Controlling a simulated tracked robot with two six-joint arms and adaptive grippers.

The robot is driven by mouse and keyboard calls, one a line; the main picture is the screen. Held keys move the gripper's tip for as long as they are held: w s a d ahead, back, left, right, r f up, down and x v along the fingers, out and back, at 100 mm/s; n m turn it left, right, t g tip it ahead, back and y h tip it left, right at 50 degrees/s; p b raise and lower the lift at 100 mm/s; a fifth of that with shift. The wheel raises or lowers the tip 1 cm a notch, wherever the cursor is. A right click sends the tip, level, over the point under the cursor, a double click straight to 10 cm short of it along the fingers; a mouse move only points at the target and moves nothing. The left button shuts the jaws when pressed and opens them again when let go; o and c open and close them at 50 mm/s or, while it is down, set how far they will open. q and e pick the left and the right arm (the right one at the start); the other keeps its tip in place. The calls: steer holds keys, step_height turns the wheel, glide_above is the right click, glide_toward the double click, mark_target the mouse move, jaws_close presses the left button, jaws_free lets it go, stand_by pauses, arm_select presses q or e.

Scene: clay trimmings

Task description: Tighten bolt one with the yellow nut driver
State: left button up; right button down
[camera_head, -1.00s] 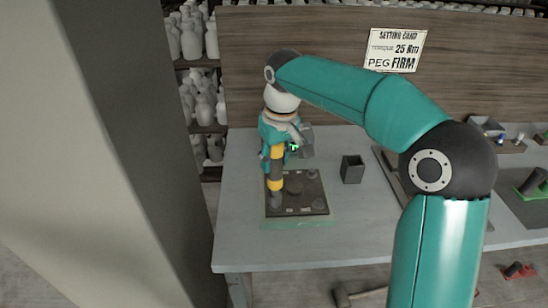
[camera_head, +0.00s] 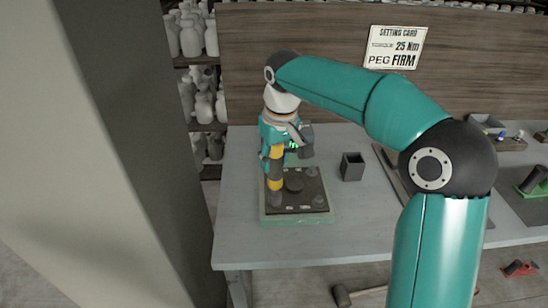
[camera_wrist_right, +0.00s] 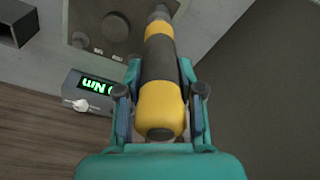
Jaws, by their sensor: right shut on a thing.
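My right gripper (camera_head: 273,160) is shut on the yellow nut driver (camera_head: 275,182), a dark tool with yellow bands. It holds the driver roughly upright over the left side of a dark plate (camera_head: 303,206) on a pale green base. The driver's lower end is at a bolt position on the plate; I cannot tell whether it is seated. Bolts (camera_head: 312,171) show on the plate. Bolt one's marking is not readable. My left gripper is not in view.
A grey open box (camera_head: 352,168) is to the right. A setting card (camera_head: 396,48) on the back board reads 25 Nm, PEG FIRM. The front of the table (camera_head: 245,245) is clear.

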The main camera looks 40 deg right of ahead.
steer(key=shift+f, duration=0.6)
stand_by(1.6)
steer(key=shift+s+a+f, duration=0.1)
steer(key=shift+s+f, duration=0.05)
steer(key=shift+f, duration=0.1)
stand_by(2.3)
